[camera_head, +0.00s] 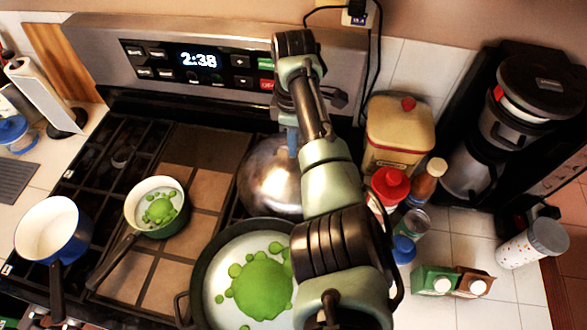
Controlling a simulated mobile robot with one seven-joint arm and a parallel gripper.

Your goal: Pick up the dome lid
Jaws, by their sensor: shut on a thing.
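The dome lid (268,188) is a shiny silver metal dome at the back right of the stove, behind the large pan. My arm crosses in front of it and hides its right side. My gripper (291,150) points down at the top of the lid and is shut on it. The grip itself is mostly hidden by my arm, and I cannot tell whether the lid is lifted off the stove.
A large dark pan (206,258) with green food is in front of the lid. A small pot (130,208) and a blue pot (88,232) stand left. A cream canister (399,135), several bottles and a coffee maker (488,135) crowd the right counter. The control panel rises behind.

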